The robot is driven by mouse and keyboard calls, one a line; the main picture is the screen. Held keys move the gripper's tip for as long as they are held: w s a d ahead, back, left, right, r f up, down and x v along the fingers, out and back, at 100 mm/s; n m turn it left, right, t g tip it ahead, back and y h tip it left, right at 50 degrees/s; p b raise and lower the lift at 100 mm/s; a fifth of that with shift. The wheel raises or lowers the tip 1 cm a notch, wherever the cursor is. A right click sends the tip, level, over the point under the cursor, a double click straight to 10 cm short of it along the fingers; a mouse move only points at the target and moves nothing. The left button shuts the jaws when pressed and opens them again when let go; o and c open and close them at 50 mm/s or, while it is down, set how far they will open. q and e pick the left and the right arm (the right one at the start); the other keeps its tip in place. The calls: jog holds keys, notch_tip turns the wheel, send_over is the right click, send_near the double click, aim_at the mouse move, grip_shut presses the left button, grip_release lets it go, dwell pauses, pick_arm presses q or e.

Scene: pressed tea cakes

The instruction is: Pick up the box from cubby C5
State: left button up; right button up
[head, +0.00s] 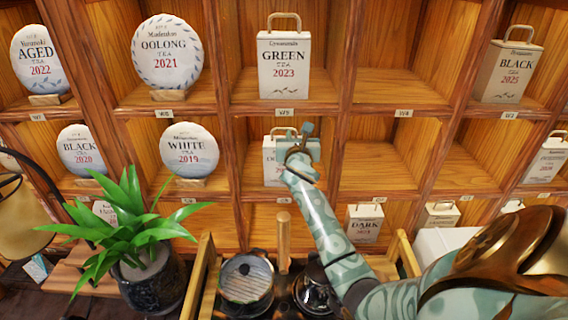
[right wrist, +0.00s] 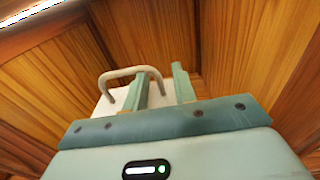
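A white box (head: 270,168) with dark lettering stands in the middle-row cubby below the GREEN tea box, partly hidden by my right gripper. The small label (head: 284,200) under that cubby seems to read C5. My right gripper (head: 300,134) is at the front of this cubby, at the box's upper right. In the right wrist view, the box (right wrist: 110,104) shows behind the fingers with its tan loop handle (right wrist: 128,72). The fingers (right wrist: 161,80) are apart, and the handle's right end shows in the gap between them. I cannot tell whether they touch it. My left gripper is not in view.
The GREEN box (head: 284,66) stands in the cubby above. The WHITE tea cake (head: 189,150) is in the cubby to the left; the cubby to the right (head: 375,165) is empty.

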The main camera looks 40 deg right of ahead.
jog(key=shift+w+d, duration=0.2)
jog(key=shift+w, duration=0.1)
jog(key=shift+s, duration=0.1)
grip_shut()
dwell(1.1)
